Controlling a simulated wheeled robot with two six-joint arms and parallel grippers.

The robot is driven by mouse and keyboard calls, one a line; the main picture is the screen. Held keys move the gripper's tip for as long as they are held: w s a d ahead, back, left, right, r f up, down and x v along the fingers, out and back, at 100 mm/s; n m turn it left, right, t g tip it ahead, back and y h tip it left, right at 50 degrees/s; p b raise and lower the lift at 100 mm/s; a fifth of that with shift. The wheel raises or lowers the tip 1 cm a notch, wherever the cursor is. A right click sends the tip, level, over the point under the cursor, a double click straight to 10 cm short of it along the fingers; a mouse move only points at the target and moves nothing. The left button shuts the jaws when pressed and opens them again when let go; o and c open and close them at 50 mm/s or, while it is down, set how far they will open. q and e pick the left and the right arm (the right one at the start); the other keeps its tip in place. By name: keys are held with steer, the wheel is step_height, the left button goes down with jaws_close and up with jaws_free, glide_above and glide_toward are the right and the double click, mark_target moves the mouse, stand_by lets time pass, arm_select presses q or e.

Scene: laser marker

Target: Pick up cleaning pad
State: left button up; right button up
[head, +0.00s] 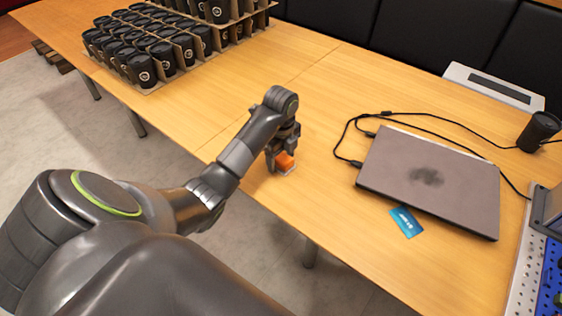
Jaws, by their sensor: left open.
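A small cleaning pad (285,161), orange with a pale edge at its base, lies on the wooden table near its front edge. My left gripper (281,160) points down at the pad, with its fingers open around or just beside it. One finger hides part of the pad, and I cannot tell whether the fingers touch it. My right gripper is not in view.
A closed grey laptop (428,180) with a dark smudge lies to the right, with black cables behind it. A blue card (406,222) lies in front of it. Black cups (141,70) fill cardboard dividers at the back left. A black cylinder (538,131) stands far right. Bare table surrounds the pad.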

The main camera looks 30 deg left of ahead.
mark_target(281, 156)
arm_select(q)
steer(key=c, duration=0.9)
steer(key=shift+r, duration=0.15)
steer(key=shift+r, duration=0.3)
step_height(281, 156, up, 2)
steer(key=shift+r+p, duration=0.15)
steer(key=shift+p, duration=0.25)
step_height(281, 156, up, 7)
steer(key=p, duration=0.7)
steer(key=o, duration=0.4)
steer(key=shift+c, duration=1.6)
